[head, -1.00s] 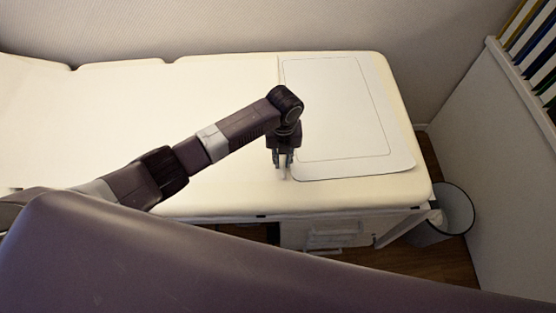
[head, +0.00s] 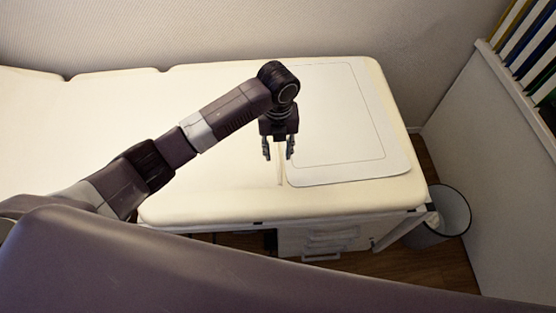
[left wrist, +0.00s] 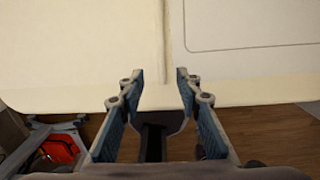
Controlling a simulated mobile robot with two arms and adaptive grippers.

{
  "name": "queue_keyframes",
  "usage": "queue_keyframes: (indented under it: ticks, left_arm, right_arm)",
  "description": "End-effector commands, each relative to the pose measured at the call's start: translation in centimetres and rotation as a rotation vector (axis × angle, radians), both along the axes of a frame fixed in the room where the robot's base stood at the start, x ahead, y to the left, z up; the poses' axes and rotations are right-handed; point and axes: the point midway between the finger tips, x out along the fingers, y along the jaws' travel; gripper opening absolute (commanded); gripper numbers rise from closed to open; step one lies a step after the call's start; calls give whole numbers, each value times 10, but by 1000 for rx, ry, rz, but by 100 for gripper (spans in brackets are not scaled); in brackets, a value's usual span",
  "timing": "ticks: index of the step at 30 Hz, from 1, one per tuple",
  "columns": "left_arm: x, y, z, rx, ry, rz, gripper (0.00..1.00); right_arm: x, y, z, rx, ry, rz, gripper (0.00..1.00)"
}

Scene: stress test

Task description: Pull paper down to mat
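The cream paper (head: 215,125) lies over the long padded couch. Its edge runs front to back beside the mat and shows as a narrow raised strip (left wrist: 166,40) in the left wrist view. The white mat (head: 345,120), with a thin dark outline, lies flat on the right end of the couch, just right of that edge; its outlined corner shows in the left wrist view (left wrist: 245,25). My left gripper (head: 278,153) is open and empty above the paper's edge near the mat's front left corner. It also shows open in the left wrist view (left wrist: 161,78). My right gripper is out of view.
A wire bin (head: 440,220) stands on the wooden floor by the couch's right end. A pale panel (head: 485,160) and a rack of folders (head: 530,50) are at the right. The wall runs behind the couch. A red object (left wrist: 60,148) shows low in the left wrist view.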

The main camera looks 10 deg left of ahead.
Motion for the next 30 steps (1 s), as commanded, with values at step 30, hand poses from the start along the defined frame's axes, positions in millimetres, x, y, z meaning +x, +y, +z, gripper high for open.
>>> queue_keyframes:
  ticks: [30]
  left_arm:
    - [-19,-14,18,-42,-2,110,32]
  right_arm:
    - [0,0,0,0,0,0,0]
